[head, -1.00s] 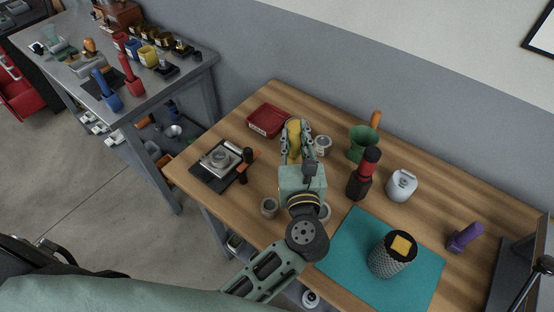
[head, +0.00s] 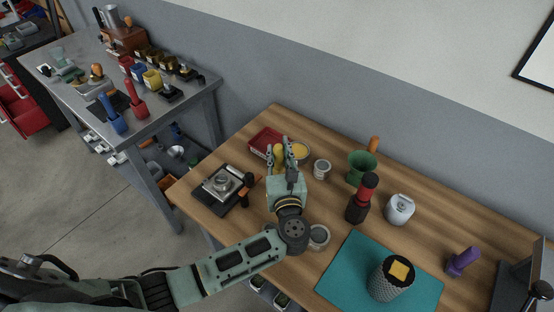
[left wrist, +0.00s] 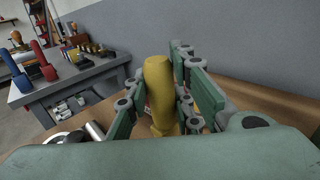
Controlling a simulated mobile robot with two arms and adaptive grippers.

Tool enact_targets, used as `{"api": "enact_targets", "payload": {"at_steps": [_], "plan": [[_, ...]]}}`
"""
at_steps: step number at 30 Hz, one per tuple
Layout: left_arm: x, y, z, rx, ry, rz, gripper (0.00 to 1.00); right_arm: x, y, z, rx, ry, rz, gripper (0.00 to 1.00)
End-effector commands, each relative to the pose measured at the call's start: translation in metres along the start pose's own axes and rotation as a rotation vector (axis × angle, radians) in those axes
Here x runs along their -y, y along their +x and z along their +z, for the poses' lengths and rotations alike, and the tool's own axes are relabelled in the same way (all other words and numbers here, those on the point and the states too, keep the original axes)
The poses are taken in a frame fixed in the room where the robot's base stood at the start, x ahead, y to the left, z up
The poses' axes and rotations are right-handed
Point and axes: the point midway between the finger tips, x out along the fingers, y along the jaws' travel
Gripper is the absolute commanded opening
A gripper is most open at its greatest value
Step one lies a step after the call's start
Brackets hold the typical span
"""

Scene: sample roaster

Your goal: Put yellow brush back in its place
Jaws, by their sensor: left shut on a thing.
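My left gripper (head: 277,160) is over the back left part of the wooden table. It is shut on the yellow brush (head: 279,151), which is mostly hidden between the fingers. In the left wrist view the yellow brush (left wrist: 159,88) stands nearly upright between the green fingers (left wrist: 160,105), its rounded end up and its lower end hidden. A blue brush (head: 112,117) and a red brush (head: 135,101) stand side by side on the grey metal bench at left. A purple brush (head: 463,261) is on the wooden table at right. My right gripper is not in view.
Near the gripper are a red tray (head: 262,140), a round tin with yellow inside (head: 301,152), a white cup (head: 321,169) and a scale (head: 221,184). A green cup (head: 360,167), black-red grinder (head: 361,199) and teal mat (head: 350,262) lie farther right. A floor gap separates table and metal bench (head: 180,111).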

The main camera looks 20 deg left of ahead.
Motion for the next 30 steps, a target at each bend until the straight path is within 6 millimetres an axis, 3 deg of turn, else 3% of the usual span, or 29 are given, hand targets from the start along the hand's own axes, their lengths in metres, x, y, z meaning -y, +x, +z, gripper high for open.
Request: {"api": "enact_targets", "payload": {"at_steps": [4,12,25,26,30], "plan": [[-0.004,0.004,-0.007,0.001,0.002,-0.001,0.0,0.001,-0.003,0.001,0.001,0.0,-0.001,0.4],[-0.004,0.003,-0.04,0.002,0.002,0.0,0.0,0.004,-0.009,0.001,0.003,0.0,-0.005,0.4],[-0.004,0.003,-0.047,0.0,-0.001,-0.001,0.0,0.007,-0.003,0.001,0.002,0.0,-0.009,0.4],[-0.004,0.003,-0.046,0.0,0.0,-0.001,0.24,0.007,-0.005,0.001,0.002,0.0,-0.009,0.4],[-0.004,0.003,-0.046,0.0,0.0,-0.001,0.37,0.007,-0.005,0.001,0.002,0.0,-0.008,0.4]]}}
